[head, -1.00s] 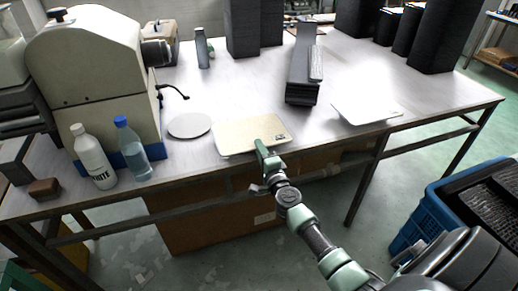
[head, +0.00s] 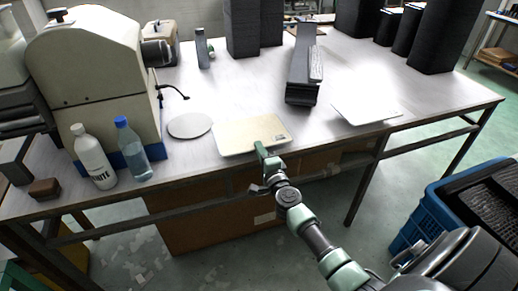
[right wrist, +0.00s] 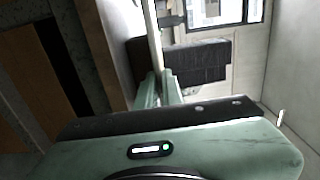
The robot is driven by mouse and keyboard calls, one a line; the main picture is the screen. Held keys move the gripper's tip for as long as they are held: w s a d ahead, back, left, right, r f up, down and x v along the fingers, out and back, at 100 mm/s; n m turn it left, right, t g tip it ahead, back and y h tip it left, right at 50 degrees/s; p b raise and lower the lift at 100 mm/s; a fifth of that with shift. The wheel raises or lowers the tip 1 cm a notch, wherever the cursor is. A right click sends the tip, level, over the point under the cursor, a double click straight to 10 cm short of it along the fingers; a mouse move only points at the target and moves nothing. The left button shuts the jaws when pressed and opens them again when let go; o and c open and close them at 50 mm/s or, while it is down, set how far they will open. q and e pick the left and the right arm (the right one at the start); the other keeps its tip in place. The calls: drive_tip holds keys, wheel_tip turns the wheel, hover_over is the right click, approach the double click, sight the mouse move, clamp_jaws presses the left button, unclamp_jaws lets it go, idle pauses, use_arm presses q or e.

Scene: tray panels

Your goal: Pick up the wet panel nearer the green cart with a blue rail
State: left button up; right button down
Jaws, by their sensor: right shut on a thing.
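A cream panel (head: 251,135) lies flat at the table's front edge, with a small dark mark near its right corner. A whiter panel (head: 366,109) lies farther right, also at the front edge. My right gripper (head: 264,158) is shut on the front edge of the cream panel. In the right wrist view the panel (right wrist: 153,38) shows edge-on between the two fingers (right wrist: 157,88). I cannot tell whether the panel is lifted off the table. A green frame part (head: 14,277) shows at the bottom left; I cannot tell whether it is the cart. My left gripper is not in view.
A blue crate (head: 425,205) stands at right. A cardboard box (head: 210,220) is under the table.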

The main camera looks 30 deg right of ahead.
idle(0.9)
wheel_tip(320, 180, up, 3)
drive_tip(key=p, duration=0.3)
drive_tip(key=shift+f, duration=0.2)
drive_tip(key=s+a+r+p, duration=0.1)
drive_tip(key=s+r+p, duration=0.3)
drive_tip(key=s, duration=0.4)
drive_tip(key=shift+a+p, duration=0.35)
drive_tip(key=shift+a, duration=0.05)
drive_tip(key=shift+w, duration=0.1)
